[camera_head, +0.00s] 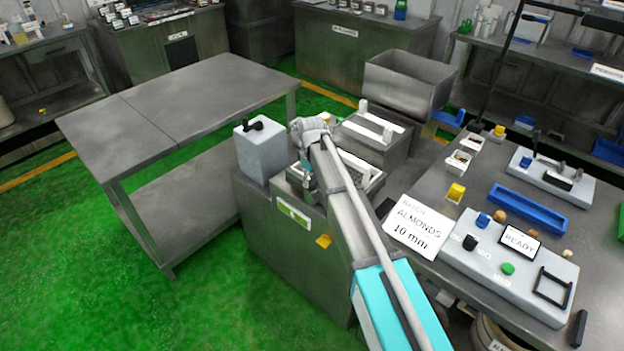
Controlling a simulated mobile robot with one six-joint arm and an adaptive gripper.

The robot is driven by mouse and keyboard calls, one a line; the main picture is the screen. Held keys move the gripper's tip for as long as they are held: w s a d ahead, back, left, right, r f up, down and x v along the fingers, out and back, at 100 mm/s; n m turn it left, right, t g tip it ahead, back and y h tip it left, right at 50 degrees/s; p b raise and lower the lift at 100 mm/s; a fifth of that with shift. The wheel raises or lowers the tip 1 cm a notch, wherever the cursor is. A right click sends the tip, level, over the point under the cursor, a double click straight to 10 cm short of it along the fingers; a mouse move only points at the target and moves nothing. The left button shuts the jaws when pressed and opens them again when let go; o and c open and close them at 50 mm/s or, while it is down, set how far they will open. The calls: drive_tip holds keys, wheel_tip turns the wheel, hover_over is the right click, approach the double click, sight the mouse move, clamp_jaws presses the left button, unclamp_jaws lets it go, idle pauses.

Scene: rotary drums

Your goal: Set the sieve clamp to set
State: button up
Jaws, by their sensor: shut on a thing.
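My gripper (306,181) is at the end of my arm, pointing down at the left edge of the sieve unit on the steel machine (268,225). It is shut on a small part there, which I take to be the sieve clamp; the fingers and arm hide it, so its setting cannot be told. The white-edged sieve frame (374,181) shows just right of my arm link. Part of the sieve is hidden behind the arm.
A grey box with a black handle (263,152) stands close left of my gripper. A steel hopper (408,82) is behind. On the right bench are an ALMONDS 10 mm card (418,226) and a control panel with a READY sign (519,241). An empty steel table (190,98) stands left.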

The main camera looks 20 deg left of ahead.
drive_tip(key=o, duration=1.2)
drive_tip(key=shift+c, duration=0.2)
drive_tip(key=shift+r, duration=0.1)
